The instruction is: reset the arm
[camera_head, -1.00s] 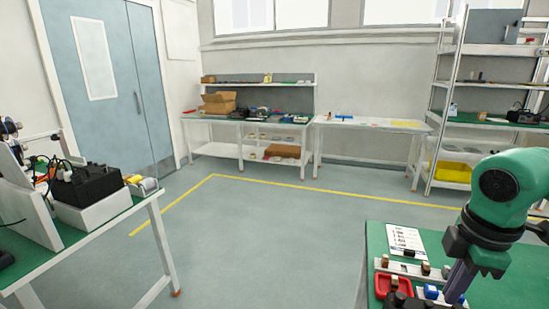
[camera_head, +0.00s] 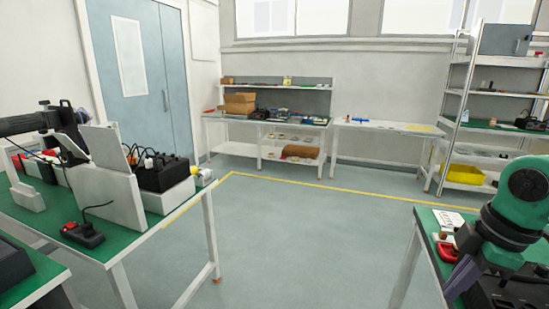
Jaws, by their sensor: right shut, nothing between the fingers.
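The lower part of the gripper is partly hidden by the dark wrist.
The left green table (camera_head: 150,222) carries black devices (camera_head: 162,173) and a red-button box (camera_head: 82,234). Grey floor (camera_head: 290,240) between the tables is clear.

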